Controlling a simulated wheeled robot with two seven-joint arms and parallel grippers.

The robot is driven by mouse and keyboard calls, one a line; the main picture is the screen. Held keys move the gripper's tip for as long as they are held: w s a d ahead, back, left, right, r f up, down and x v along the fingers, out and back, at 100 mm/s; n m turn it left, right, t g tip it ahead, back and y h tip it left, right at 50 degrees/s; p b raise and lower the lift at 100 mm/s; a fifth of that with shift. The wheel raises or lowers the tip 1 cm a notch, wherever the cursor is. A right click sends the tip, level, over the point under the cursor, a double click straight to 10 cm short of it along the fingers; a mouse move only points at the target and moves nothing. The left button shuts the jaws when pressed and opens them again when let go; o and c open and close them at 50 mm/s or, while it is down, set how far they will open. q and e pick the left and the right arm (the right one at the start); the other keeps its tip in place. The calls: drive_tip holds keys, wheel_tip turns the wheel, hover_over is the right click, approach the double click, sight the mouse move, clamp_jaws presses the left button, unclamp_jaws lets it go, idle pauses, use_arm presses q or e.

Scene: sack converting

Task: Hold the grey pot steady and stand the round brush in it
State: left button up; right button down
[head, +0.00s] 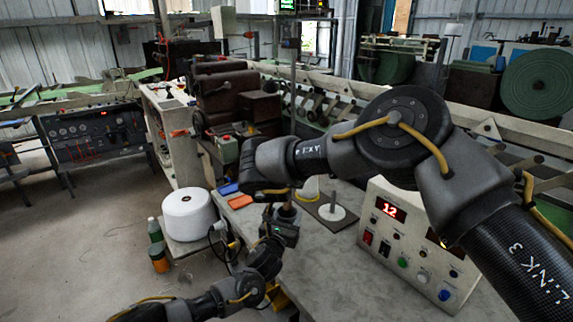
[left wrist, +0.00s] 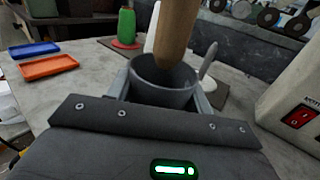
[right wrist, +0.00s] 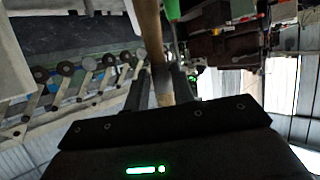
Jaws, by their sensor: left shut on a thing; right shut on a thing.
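The grey pot (left wrist: 150,92) sits between the fingers of my left gripper (left wrist: 163,100), which is shut on it. In the head view the pot (head: 288,214) shows just above my left gripper (head: 284,230). The round brush (left wrist: 177,32) shows as a wooden shaft coming down from above, its lower end at or inside the pot's mouth. I cannot tell whether it touches the bottom. My right gripper (right wrist: 158,92) is shut on the brush (right wrist: 152,40). In the head view the right arm hides most of the brush.
An orange tray (head: 240,202) and a blue tray (head: 228,188) lie left of the pot. A white disc with an upright rod (head: 332,212) stands to its right, before a control box (head: 410,245). A green bottle (left wrist: 126,27) stands behind. The bench front (head: 335,275) is bare.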

wheel_tip(320, 180, down, 6)
idle(0.6)
drive_tip(key=shift+f, duration=0.1)
drive_tip(key=c, duration=1.1)
unclamp_jaws()
drive_tip(key=shift+s, duration=0.1)
drive_tip(key=v, duration=1.1)
drive_tip(key=shift+s+r, duration=0.25)
drive_tip(key=shift+s, duration=0.05)
